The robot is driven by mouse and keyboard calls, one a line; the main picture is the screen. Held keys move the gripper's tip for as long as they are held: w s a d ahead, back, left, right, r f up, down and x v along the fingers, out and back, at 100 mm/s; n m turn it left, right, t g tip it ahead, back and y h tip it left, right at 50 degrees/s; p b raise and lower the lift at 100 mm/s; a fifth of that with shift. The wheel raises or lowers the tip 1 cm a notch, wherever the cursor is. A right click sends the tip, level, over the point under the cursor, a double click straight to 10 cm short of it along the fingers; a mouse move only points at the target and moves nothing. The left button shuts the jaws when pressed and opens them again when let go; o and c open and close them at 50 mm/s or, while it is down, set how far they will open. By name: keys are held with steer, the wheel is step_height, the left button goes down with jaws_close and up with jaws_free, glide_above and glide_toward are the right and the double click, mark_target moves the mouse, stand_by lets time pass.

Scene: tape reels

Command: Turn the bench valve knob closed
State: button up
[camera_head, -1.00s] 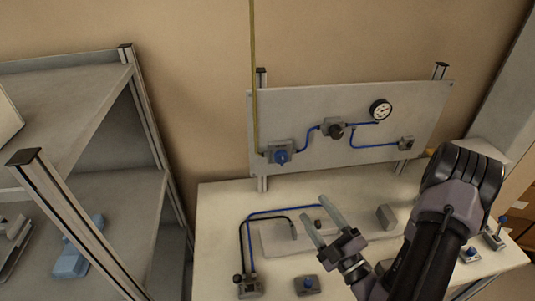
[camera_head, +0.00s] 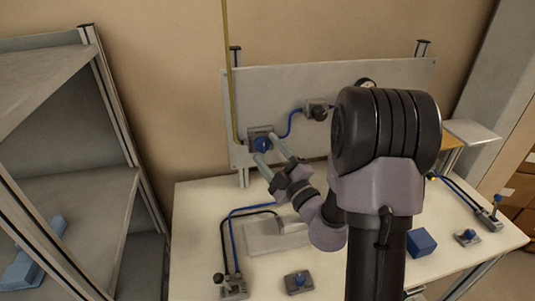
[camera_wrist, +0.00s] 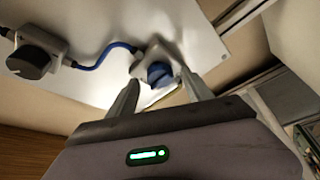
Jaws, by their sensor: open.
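A valve with a blue knob (camera_head: 262,145) is mounted low on the left of the upright panel. My gripper (camera_head: 266,148) is open in front of it, with its two fingers pointing at the panel. In the wrist view the blue knob (camera_wrist: 160,73) shows between the two finger ends; whether they touch it I cannot tell. On the bench, a grey block with a blue knob (camera_head: 298,279) sits at the front. A grey unit with a dark knob (camera_head: 233,289) stands to its left, with hoses running from it.
A second panel fitting with a dark knob (camera_head: 318,111) is right of the blue one, joined by a blue hose. My arm hides part of the panel. A blue box (camera_head: 421,242) and small blue-knobbed blocks (camera_head: 468,237) are on the bench's right. A shelf rack (camera_head: 75,205) stands left.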

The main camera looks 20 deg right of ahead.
steer(key=shift+w, duration=0.35)
steer(key=shift+c, duration=0.2)
jaws_close()
steer(key=shift+r, duration=0.1)
